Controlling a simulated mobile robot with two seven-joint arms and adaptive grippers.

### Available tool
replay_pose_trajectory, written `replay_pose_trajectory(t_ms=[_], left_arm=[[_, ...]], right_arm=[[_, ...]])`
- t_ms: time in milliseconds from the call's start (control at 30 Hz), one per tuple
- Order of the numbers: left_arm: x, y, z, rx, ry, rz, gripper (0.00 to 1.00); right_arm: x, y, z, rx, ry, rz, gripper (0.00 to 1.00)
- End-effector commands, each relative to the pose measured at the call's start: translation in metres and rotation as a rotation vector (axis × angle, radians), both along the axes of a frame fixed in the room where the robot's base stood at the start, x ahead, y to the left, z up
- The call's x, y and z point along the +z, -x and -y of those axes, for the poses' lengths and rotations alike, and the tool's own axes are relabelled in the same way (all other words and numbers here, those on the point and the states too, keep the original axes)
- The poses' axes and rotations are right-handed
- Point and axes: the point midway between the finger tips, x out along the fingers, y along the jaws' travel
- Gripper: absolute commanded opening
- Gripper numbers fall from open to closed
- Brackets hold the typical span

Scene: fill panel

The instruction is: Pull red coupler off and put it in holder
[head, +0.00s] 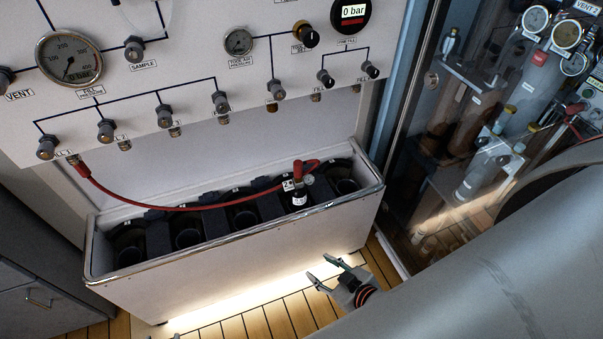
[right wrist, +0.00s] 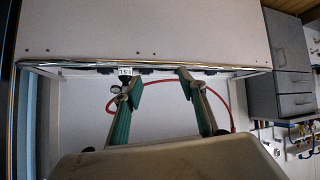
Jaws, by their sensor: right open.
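A red hose (head: 180,208) hangs from the FILL 1 port on the panel to a small cylinder (head: 299,196) in the trough. A red coupler (head: 298,168) sits upright on top of that cylinder, with the hose arching into it. Another red fitting (head: 82,169) is at the hose's panel end. My right gripper (head: 321,268) is open and empty, in front of and below the trough, apart from the coupler. In the right wrist view, its green-padded fingers (right wrist: 157,78) are spread, with the hose (right wrist: 229,95) beyond them. I cannot identify the holder. My left gripper is out of view.
The white trough (head: 230,255) with several dark round slots stands below the gauge panel (head: 185,75); its front rim separates my gripper from the cylinder. A glass cabinet (head: 470,130) stands at the right. Open wooden floor (head: 270,322) lies in front.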

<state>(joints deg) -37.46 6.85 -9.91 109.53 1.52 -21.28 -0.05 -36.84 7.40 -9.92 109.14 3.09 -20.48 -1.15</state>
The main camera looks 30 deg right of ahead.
Motion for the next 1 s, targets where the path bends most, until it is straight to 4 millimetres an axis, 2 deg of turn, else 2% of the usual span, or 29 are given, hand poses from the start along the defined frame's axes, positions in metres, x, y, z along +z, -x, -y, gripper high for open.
replay_pose_trajectory(t_ms=[167, 267, 400, 500, 600, 700, 867, 1000], left_arm=[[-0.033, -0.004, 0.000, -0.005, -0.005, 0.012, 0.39], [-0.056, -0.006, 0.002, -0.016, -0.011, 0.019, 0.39], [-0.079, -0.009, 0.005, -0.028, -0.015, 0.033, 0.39], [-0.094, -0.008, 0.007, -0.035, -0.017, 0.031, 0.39], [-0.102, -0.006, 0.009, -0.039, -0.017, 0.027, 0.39], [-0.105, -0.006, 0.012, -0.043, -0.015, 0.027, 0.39], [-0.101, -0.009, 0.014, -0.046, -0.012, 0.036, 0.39], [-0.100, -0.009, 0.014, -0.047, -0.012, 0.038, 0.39]], right_arm=[[0.004, -0.072, 0.001, 0.044, -0.080, 0.166, 0.41], [0.014, -0.125, 0.012, 0.057, -0.141, 0.295, 0.41], [0.029, -0.186, 0.041, 0.034, -0.207, 0.442, 0.41], [0.037, -0.217, 0.066, -0.003, -0.235, 0.513, 0.41], [0.043, -0.237, 0.085, -0.038, -0.252, 0.557, 0.41], [0.049, -0.248, 0.096, -0.059, -0.259, 0.581, 0.41], [0.056, -0.261, 0.099, -0.070, -0.264, 0.594, 0.41], [0.056, -0.279, 0.095, -0.069, -0.265, 0.594, 0.41]])
